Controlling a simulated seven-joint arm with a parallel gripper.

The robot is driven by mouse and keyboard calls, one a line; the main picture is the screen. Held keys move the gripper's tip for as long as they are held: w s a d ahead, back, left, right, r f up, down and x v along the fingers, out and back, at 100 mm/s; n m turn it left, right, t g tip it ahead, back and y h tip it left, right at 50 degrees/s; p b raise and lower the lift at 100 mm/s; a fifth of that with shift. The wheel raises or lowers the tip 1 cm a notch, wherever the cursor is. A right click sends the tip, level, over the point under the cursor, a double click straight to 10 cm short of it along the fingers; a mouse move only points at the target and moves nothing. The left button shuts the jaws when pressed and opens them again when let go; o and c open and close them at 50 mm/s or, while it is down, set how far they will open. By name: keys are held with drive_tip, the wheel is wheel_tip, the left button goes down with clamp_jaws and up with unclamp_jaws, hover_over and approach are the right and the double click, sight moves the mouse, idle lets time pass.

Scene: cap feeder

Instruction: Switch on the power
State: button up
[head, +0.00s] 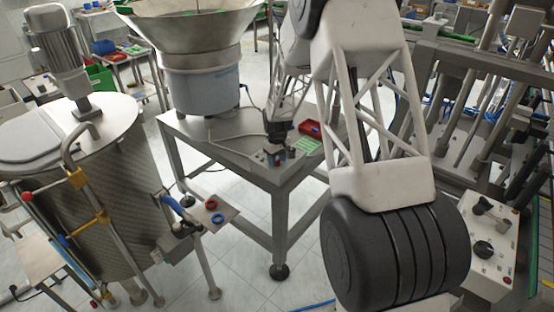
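A small control box (274,160) sits on the near corner of the grey metal table (240,158) in the head view. It has small dark, blue and reddish parts on it, too small to tell apart. My gripper (277,142) points down just above or at this box. Its fingers are tiny and dark here, so I cannot tell whether they are open or shut, or touching a switch. A large bowl feeder (203,78) stands on the same table behind the gripper. Any power switch on the box is partly hidden by my gripper.
A panel with black knobs (490,245) is at lower right.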

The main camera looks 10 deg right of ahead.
drive_tip(key=c, duration=0.6)
drive_tip(key=shift+m, duration=2)
drive_tip(key=o, duration=0.9)
drive_tip(key=shift+r, duration=0.1)
drive_tip(key=shift+r, duration=3.85)
